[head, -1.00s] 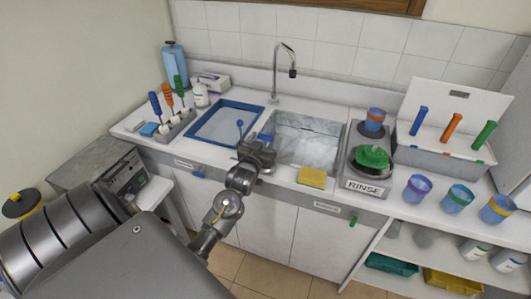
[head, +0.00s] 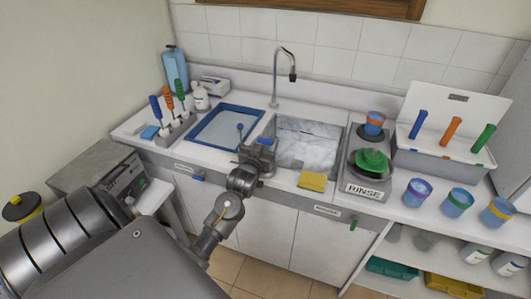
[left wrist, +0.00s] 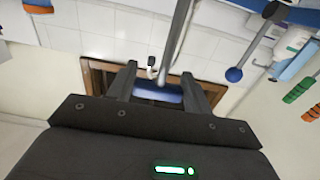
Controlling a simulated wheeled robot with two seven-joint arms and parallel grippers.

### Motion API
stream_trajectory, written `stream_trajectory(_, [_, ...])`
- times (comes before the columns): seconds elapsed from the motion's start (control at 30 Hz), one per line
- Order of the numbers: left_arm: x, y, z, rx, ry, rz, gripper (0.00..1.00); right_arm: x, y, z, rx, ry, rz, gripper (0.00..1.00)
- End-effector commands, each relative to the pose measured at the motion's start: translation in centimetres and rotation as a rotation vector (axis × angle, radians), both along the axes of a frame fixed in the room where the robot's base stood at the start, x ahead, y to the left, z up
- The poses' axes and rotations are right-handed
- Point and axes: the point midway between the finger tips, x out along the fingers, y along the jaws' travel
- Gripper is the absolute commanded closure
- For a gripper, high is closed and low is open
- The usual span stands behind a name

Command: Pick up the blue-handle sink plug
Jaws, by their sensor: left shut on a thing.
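The sink plug's blue handle (head: 266,139) shows at the tips of my left gripper (head: 260,147), by the front left corner of the sink. In the left wrist view, the blue handle (left wrist: 168,94) lies between the two fingers of my left gripper (left wrist: 166,90), which is shut on it. The rest of the plug is hidden by the gripper in the head view and cannot be made out in the wrist view. My right gripper is not in view.
The sink (head: 310,146) lies right of the gripper, under the faucet (head: 276,76). A blue-rimmed tray (head: 202,141) with a blue-knobbed rod (head: 240,127) is at left. A yellow sponge (head: 312,181) lies on the front edge. Cups (head: 457,202) stand at right.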

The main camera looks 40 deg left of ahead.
Motion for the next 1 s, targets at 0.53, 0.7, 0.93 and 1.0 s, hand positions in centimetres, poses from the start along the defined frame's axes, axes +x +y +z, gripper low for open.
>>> stream_trajectory(0.53, [-3.8,-0.8,7.6,0.003,-0.008,-0.001,0.85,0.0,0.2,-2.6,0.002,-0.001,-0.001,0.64])
stream_trajectory(0.7, [-8.2,-1.8,10.3,0.003,-0.004,-0.001,0.85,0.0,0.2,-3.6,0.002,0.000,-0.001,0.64])
stream_trajectory(0.93, [-12.3,-2.6,13.1,-0.002,0.006,0.000,0.85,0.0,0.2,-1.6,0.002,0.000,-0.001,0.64])
stream_trajectory(1.0, [-12.7,-2.7,13.2,-0.001,0.004,0.000,0.85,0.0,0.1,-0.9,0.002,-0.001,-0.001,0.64])
